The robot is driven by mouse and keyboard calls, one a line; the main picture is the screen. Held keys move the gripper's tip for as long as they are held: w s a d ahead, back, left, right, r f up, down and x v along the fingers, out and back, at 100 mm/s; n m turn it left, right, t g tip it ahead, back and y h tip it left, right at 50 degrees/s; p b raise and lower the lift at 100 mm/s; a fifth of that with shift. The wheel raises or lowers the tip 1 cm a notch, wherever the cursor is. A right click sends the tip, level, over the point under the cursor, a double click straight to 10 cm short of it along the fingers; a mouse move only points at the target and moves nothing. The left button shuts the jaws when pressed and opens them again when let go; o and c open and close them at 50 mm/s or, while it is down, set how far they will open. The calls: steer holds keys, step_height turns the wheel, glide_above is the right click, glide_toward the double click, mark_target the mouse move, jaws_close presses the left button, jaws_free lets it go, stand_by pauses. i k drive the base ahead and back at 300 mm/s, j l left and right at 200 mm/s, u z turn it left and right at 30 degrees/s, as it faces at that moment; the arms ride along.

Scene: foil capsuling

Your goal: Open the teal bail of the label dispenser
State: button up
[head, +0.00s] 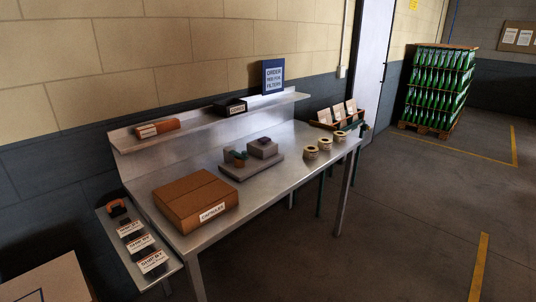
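The label dispenser (250,168) appears to be the grey device in the middle of the metal table. It has a flat base and a raised grey block (263,148) at its back right. A small teal part (240,155), which looks like the bail, sits at its left over an orange-brown round piece. The part is too small to tell whether it is open or closed. A small dark object rests on top of the block. My gripper is not in view.
A brown capsules box (195,199) stands left of the dispenser. Several label rolls (325,144) stand to its right. A raised shelf (215,119) runs behind, with boxes and a blue sign (273,76). A side tray (112,238) holds cards. The table's front strip is clear.

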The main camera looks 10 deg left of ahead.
mark_target(243, 156)
steer(key=i+l+u, duration=0.2)
steer(key=i+u, duration=0.15)
steer(key=i, duration=0.15)
steer(key=i+l+u, duration=0.4)
steer(key=i+j, duration=0.05)
steer(key=i, duration=0.1)
